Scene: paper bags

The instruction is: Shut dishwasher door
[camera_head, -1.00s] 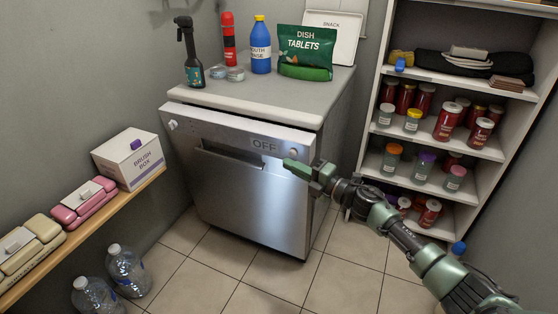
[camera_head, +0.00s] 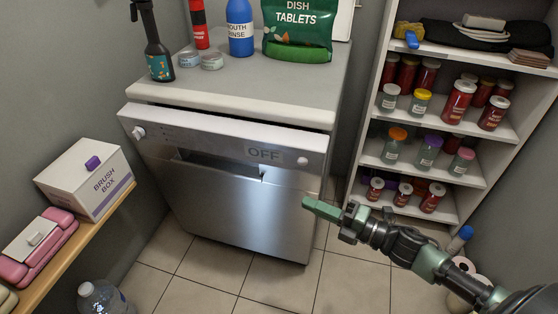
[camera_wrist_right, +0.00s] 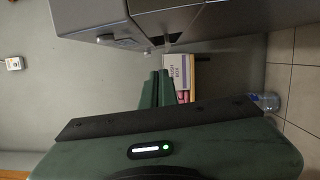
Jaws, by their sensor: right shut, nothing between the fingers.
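The silver dishwasher (camera_head: 215,205) stands under a grey counter. Its door is slightly ajar: the top edge leans out from the counter, with a dark gap behind it. The door has a recessed handle (camera_head: 215,166), an OFF display (camera_head: 264,153) and a knob at each top corner. My right gripper (camera_head: 310,206) is shut and empty, near the door's right side below the display; I cannot tell whether it touches the door. In the right wrist view its fingers (camera_wrist_right: 155,90) are together, with grey metal surfaces above them. My left gripper is not in view.
Bottles and a green dish tablets bag (camera_head: 298,28) stand on the counter (camera_head: 225,88). A shelf unit with jars (camera_head: 460,100) is at the right. A wooden ledge at the left holds a brush box (camera_head: 88,178); a plastic bottle (camera_head: 100,297) stands below. The tiled floor in front is clear.

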